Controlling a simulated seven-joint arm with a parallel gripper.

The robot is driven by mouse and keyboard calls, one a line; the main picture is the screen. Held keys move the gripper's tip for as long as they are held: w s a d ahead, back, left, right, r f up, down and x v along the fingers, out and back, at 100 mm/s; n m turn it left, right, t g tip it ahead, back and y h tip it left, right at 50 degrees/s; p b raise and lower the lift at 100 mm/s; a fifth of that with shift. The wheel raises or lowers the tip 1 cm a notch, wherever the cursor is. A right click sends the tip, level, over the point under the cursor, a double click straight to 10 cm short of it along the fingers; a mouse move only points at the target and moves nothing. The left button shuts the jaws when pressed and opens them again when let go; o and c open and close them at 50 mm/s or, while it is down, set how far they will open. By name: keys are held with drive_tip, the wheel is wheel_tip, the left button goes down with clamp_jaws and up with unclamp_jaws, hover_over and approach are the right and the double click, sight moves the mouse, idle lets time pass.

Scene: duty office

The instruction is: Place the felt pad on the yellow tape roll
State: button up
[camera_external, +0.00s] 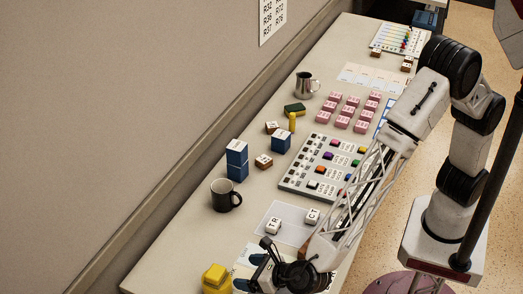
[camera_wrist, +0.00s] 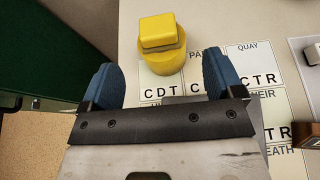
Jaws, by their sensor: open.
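A yellow rounded-square block (camera_wrist: 157,30), which looks like the felt pad, lies on top of a round yellow piece (camera_wrist: 163,63), which looks like the tape roll. In the outside view the yellow block (camera_external: 215,272) and the yellow roll under it (camera_external: 214,288) stand at the near end of the desk. My gripper (camera_wrist: 159,62) is open, with its blue fingers apart and nothing held between them. In the outside view my gripper (camera_external: 249,271) is low over the desk, just right of the yellow stack. The stack lies beyond the fingertips in the wrist view.
A printed card sheet (camera_wrist: 245,65) lies beside and under the stack. A black mug (camera_external: 225,196), blue blocks (camera_external: 237,160) and a button panel (camera_external: 325,165) stand farther along the desk. The desk's end edge and a green surface (camera_wrist: 40,45) are at the wrist view's left.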

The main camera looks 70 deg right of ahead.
drive_tip(key=w+d+r+m+g+h, duration=0.2)
drive_tip(key=d+r+m, duration=0.2)
drive_tip(key=d, duration=0.7)
drive_tip(key=w+d+r+m+g+h, duration=0.15)
drive_tip(key=d+r+m, duration=0.25)
drive_tip(key=d, duration=0.6)
drive_tip(key=w+d+r+m+g+h, duration=0.1)
drive_tip(key=w+d+r+m+h, duration=0.2)
drive_tip(key=d, duration=0.8)
drive_tip(key=s+d+r+m+g+y, duration=0.1)
drive_tip(key=s+d+r+m+g, duration=0.15)
drive_tip(key=d+m, duration=0.45)
drive_tip(key=s+d+r+m+g, duration=0.1)
drive_tip(key=s+d+r+m, duration=0.2)
drive_tip(key=d, duration=0.8)
drive_tip(key=s+d+m+g+y, duration=0.1)
drive_tip(key=s+d+m+y, duration=0.1)
drive_tip(key=s+d+m, duration=0.5)
drive_tip(key=s+d+r+m+g+y, duration=0.1)
drive_tip(key=s+d+m+y, duration=0.2)
drive_tip(key=s+d+m, duration=0.5)
drive_tip(key=s+d, duration=0.3)
drive_tip(key=s, duration=0.5)
drive_tip(key=shift+r+g+y, duration=0.15)
drive_tip(key=shift+g+y, duration=0.2)
drive_tip(key=shift+g, duration=0.05)
